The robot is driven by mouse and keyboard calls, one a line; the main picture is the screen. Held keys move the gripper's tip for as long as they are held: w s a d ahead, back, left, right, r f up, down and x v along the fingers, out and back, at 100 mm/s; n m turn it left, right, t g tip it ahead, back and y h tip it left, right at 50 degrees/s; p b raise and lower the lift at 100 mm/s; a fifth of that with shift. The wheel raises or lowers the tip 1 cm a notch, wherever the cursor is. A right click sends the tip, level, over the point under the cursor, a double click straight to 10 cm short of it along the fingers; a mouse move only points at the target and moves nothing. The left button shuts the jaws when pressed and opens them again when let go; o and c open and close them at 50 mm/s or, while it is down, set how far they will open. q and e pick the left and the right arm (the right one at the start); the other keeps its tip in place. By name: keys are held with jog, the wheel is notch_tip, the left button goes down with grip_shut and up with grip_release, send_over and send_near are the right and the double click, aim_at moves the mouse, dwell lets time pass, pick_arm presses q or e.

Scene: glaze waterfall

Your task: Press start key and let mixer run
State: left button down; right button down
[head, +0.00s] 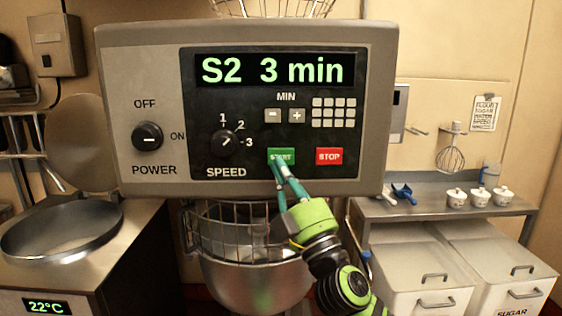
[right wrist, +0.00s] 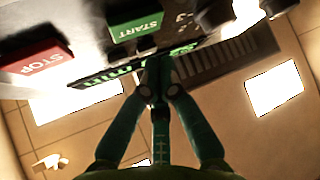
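The mixer's control panel (head: 380,100) fills the middle of the head view. Its display (head: 272,69) reads "S2 3 min". The green START key (head: 284,154) sits left of the red STOP key (head: 329,157). My right gripper (head: 276,165) has its fingertips together at the lower left edge of START, partly covering it. In the right wrist view, the shut fingertips (right wrist: 157,64) are close to the panel, near START (right wrist: 136,26); I cannot tell whether they touch it. STOP (right wrist: 37,56) is farther left. My left gripper is out of view.
The speed knob (head: 226,142) and power knob (head: 147,136) are on the panel. The mixer bowl (head: 250,285) and wire guard (head: 232,247) are below, beside my right arm. A shelf (head: 430,207) with white pots (head: 479,197) stands right, and a round vat (head: 62,254) left.

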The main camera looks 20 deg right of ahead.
jog(key=shift+w+d, duration=0.25)
jog(key=shift+w, duration=0.6)
jog(key=shift+w, duration=0.1)
dwell(0.8)
jog(key=shift+w+d+b, duration=0.1)
jog(key=shift+w+b, duration=0.2)
jog(key=shift+b, duration=0.05)
